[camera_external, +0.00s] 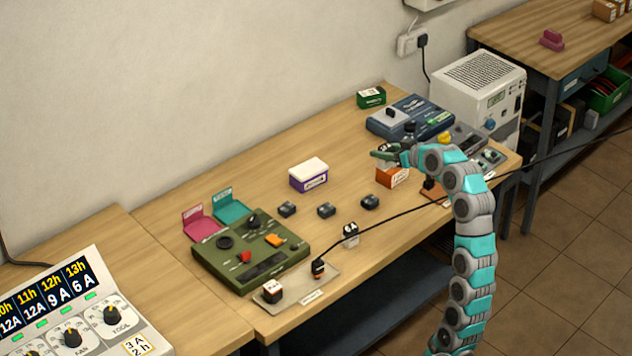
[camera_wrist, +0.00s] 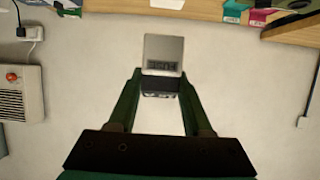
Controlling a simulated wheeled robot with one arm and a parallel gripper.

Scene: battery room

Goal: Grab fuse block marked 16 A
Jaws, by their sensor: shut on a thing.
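My gripper (camera_external: 384,152) is raised above the right part of the workbench, over an orange box. In the wrist view my gripper (camera_wrist: 161,78) has its two green fingers closed on the sides of a small block (camera_wrist: 163,52). Three small dark blocks lie on the bench: a left one (camera_external: 287,209), a middle one (camera_external: 326,210) and a right one (camera_external: 370,202). Their markings are too small to read.
A green control panel (camera_external: 250,252) and a grey tray (camera_external: 325,284) are at the front left. A purple box with a white lid (camera_external: 308,174) stands mid-bench. The orange box (camera_external: 392,177) is below my gripper. A blue device (camera_external: 409,116) and white power unit (camera_external: 477,88) stand behind.

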